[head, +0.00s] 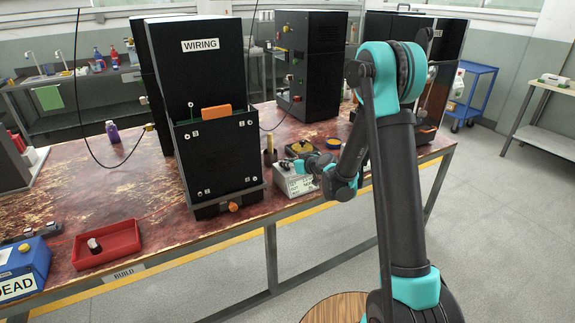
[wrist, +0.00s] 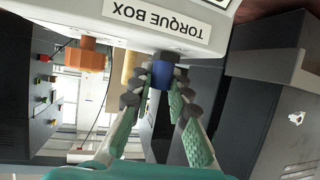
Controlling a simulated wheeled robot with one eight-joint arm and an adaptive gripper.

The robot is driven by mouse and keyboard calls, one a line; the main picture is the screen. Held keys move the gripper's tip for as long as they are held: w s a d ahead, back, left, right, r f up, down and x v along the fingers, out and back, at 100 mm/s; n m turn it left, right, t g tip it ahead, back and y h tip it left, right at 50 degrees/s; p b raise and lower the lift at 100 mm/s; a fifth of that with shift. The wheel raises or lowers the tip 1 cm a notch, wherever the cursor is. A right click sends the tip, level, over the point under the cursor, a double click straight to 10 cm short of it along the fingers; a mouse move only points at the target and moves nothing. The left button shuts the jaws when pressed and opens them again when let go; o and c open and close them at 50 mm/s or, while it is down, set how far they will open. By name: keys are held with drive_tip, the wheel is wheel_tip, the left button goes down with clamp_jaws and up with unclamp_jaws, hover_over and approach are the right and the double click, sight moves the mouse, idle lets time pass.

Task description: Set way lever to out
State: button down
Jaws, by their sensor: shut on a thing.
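The torque box (head: 296,184) is a light grey box at the table's front edge, right of the wiring machine. Its label shows upside down in the wrist view (wrist: 160,14). A blue knob (wrist: 160,76) shows against the box there. It may be the end of the way lever; no label for it is readable. My gripper (wrist: 161,82) has its dark fingertips closed on both sides of this blue knob. In the head view, my gripper (head: 304,167) is at the box, and my wrist and fingers hide part of it. The lever's setting cannot be read.
The black wiring machine (head: 207,110), with an orange knob (head: 233,207) low on its front, stands left of the box. Dark trays (head: 301,148) sit behind the box. A red tray (head: 106,244) lies at the left.

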drive_tip(key=w+a, duration=0.2)
drive_tip(key=w, duration=0.1)
drive_tip(key=shift+w+a, duration=0.1)
drive_tip(key=shift+w, duration=0.1)
drive_tip(key=c, duration=1.4)
unclamp_jaws()
drive_tip(key=v, duration=1.2)
